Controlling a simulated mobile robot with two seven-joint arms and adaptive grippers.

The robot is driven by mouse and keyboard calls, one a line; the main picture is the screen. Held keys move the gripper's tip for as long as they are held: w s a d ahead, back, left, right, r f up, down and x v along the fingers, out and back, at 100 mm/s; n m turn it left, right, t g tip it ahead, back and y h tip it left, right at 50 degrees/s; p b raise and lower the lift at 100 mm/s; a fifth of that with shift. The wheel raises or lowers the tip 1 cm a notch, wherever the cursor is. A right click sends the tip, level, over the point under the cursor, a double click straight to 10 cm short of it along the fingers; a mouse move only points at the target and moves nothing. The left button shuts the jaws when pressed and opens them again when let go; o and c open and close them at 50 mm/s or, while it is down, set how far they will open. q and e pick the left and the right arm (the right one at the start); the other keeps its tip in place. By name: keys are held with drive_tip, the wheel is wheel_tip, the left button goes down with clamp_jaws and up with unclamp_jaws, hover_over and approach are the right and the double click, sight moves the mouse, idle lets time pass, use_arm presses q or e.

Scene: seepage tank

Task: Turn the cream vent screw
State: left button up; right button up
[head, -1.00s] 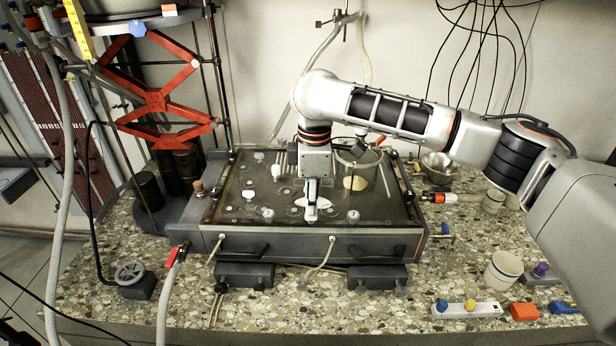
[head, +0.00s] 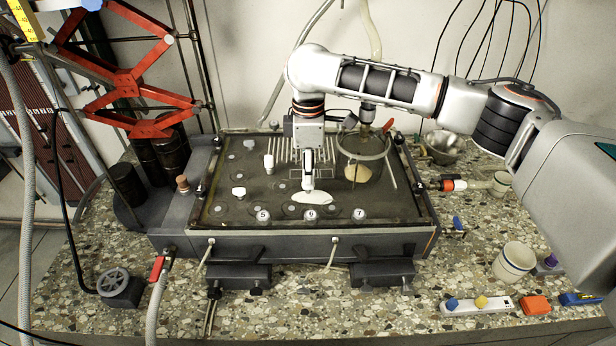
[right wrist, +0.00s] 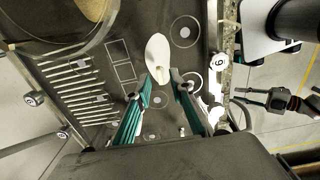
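The thing I take for the cream vent screw shows as a pale oval, wing-like head (head: 314,198) on the dark top plate of the tank (head: 225,208), behind the disc marked 6. It also shows as a cream oval (right wrist: 157,55) in the right wrist view. My right gripper (head: 308,187) points down just over it. In the right wrist view the two teal-sided fingers (right wrist: 162,78) are apart, with the oval's narrow near end between or just beyond their tips. I see no clear contact. My left gripper does not show in the head view.
White knobs (head: 268,162) stand left on the plate. Discs 5, 6 and 7 (head: 359,215) line its front. A glass vessel (head: 362,160) stands close right of my gripper. A dark jointed object (right wrist: 275,99) at the right wrist view's right is unclear.

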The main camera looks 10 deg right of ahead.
drive_tip(key=shift+f, duration=0.65)
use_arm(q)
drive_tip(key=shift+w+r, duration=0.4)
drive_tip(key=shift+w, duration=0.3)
use_arm(e)
drive_tip(key=shift+f, duration=0.15)
clamp_jaws()
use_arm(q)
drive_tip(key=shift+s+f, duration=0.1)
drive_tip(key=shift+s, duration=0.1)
